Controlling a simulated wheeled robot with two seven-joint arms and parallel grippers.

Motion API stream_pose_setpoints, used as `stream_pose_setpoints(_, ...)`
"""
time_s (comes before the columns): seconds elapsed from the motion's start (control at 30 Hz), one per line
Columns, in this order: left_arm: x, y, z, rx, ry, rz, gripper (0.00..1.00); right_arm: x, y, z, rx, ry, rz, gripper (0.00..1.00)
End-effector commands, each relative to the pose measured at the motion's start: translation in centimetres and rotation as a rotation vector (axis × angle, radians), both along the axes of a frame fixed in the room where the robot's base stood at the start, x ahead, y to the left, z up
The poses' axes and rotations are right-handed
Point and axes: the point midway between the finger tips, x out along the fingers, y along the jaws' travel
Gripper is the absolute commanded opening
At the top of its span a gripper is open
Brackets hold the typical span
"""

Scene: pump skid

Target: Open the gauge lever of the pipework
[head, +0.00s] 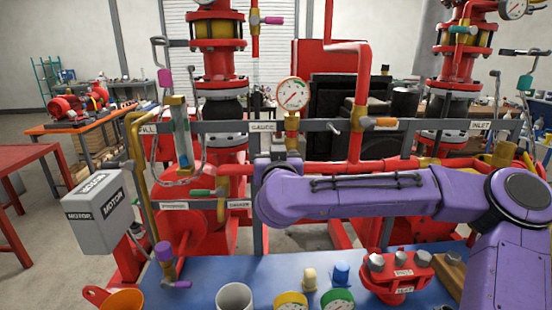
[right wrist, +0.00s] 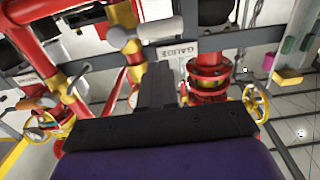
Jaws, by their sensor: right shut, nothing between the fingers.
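The round white-faced gauge (head: 292,93) stands on a brass fitting (head: 292,124) at the rail, just right of the GAUGE label (head: 263,127). In the head view the area under this fitting is partly hidden by my right arm, and I cannot clearly make out the gauge lever. The right wrist view shows the GAUGE label (right wrist: 177,50) and a pale grey rounded part (right wrist: 157,30) beside it, which may be the lever. My right gripper (right wrist: 158,75) is shut and empty, its dark fingers close below the label in that picture. I cannot tell whether they touch anything. My left gripper is not in view.
Red pipes surround the grey rail (head: 410,126). An orange-handled valve (head: 380,123) sits right of the gauge. A grey motor box (head: 97,203) stands left. A blue bench (head: 210,275) in front holds a white cup (head: 234,296), loose gauges and a red flanged part (head: 396,273).

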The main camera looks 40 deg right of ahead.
Motion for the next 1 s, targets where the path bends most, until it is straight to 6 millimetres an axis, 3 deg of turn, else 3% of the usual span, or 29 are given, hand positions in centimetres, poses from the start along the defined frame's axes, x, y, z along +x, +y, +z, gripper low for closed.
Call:
stream_pose_setpoints(0.9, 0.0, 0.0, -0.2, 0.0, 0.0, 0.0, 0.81, 5.5, -3.4, -0.1, 0.0, 0.001, -0.002, 0.0)
stream_pose_setpoints(1.0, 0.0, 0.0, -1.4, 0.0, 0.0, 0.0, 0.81, 5.6, -3.0, -1.1, -0.001, 0.001, 0.0, 0.0)
